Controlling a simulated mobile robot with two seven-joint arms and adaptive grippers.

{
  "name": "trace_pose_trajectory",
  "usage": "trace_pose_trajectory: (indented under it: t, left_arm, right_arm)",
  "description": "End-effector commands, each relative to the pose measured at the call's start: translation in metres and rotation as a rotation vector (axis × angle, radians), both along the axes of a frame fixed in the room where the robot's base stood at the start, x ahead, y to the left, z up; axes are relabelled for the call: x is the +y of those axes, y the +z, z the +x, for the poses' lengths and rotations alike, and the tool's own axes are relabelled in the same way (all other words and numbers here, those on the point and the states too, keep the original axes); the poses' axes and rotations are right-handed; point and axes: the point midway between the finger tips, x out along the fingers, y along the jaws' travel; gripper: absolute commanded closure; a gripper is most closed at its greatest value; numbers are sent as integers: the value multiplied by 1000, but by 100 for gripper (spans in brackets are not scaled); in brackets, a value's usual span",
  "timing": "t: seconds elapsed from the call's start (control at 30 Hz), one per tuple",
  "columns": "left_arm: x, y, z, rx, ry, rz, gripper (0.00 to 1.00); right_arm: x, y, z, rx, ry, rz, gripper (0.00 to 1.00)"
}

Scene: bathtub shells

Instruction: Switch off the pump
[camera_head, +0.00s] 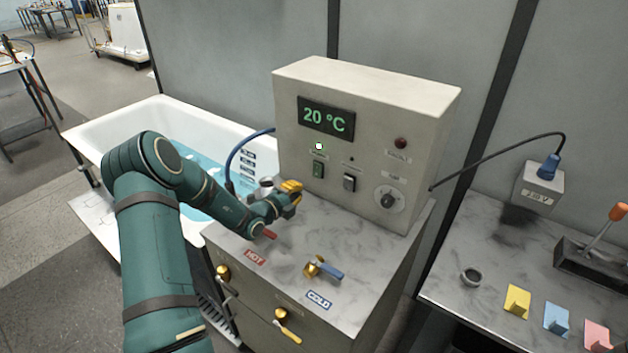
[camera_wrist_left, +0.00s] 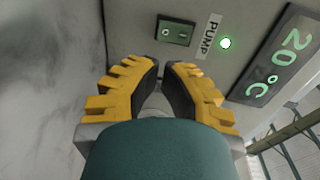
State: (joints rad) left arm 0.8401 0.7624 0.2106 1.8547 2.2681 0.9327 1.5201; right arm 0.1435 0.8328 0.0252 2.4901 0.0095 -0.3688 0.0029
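The pump switch (camera_head: 318,170) is a green rocker on the front of the beige control box (camera_head: 365,90), under a lit lamp (camera_head: 319,146). The switch lies ahead of the tips, slightly right. My right gripper is not in view.
A second switch (camera_head: 349,182) and a knob (camera_head: 389,198) sit right of the pump switch. The display (camera_head: 326,117) reads 20 °C. The blue-handled cold tap (camera_head: 325,268) stands on the counter. The bathtub (camera_head: 110,130) with blue water is left. A side table (camera_head: 470,235) is right.

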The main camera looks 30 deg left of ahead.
Motion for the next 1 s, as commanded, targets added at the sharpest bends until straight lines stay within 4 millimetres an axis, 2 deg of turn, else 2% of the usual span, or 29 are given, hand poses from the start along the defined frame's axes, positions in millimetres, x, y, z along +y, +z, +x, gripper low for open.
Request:
trace_pose_trajectory:
  t: [0.1, 0.3, 0.5, 0.7, 1.0]
  left_arm:
    - [-3, -4, 25, -2, -2, 0, 100]
    - [-6, -9, 61, -1, -1, 1, 100]
    - [-7, -12, 84, -1, -1, 1, 100]
    - [-7, -13, 92, 0, 0, 1, 100]
    - [-7, -13, 92, -1, 0, 0, 100]
  right_arm:
    - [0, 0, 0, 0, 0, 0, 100]
    - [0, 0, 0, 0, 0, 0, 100]
    - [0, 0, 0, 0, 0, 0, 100]
    - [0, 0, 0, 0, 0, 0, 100]
    - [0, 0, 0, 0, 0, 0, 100]
